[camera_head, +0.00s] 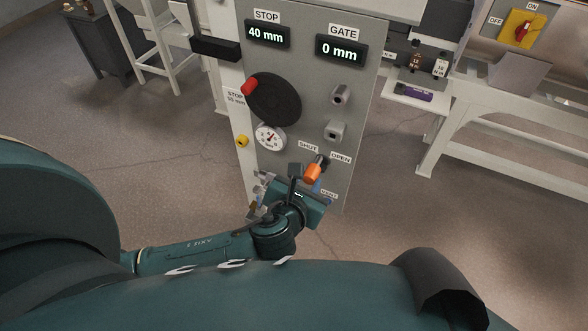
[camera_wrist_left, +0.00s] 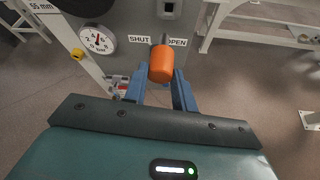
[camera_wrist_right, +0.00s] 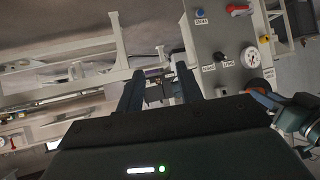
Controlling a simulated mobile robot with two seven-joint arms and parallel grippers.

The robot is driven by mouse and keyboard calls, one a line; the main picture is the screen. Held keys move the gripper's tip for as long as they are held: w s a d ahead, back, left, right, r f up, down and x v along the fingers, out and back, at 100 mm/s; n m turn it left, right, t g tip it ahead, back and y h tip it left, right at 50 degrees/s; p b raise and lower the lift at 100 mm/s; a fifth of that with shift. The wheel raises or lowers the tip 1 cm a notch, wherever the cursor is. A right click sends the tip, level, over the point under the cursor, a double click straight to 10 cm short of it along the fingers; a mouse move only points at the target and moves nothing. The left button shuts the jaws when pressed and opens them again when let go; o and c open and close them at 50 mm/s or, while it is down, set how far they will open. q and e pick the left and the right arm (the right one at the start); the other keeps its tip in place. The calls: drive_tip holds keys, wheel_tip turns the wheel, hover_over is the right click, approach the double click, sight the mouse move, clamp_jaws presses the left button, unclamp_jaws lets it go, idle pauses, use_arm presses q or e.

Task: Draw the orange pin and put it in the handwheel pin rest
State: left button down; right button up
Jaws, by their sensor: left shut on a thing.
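The orange pin (camera_head: 313,174) is at the front of the grey panel, between the SHUT and OPEN labels. My left gripper (camera_head: 306,172) is shut on it. The left wrist view shows the pin's orange grip (camera_wrist_left: 161,64) between the blue fingertips, with a grey shank toward the panel. I cannot tell whether the shank's end is inside the panel. The black handwheel (camera_head: 273,97) with a red knob is higher up on the left. My right gripper (camera_wrist_right: 158,84) is open and empty.
A pressure gauge (camera_head: 270,137) and a yellow knob (camera_head: 242,141) sit below the handwheel. The displays read STOP 40 mm (camera_head: 267,34) and GATE 0 mm (camera_head: 340,50). A white bench frame (camera_head: 470,130) stands to the right. The floor between is clear.

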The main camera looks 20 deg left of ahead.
sight(316, 166)
use_arm(q)
drive_tip(key=shift+d, duration=0.1)
use_arm(e)
drive_tip(key=shift+w+d+r, duration=0.1)
drive_tip(key=shift+w+r, duration=0.05)
use_arm(q)
drive_tip(key=shift+r+p, duration=0.2)
drive_tip(key=shift+p, duration=0.5)
drive_tip(key=shift+w+f, duration=0.2)
drive_tip(key=shift+w, duration=0.35)
drive_tip(key=shift+w+p, duration=0.5)
drive_tip(key=shift+w, duration=1.85)
use_arm(e)
drive_tip(key=shift+s+d+g, duration=0.3)
drive_tip(key=shift+s, duration=0.2)
drive_tip(key=shift+r, duration=0.2)
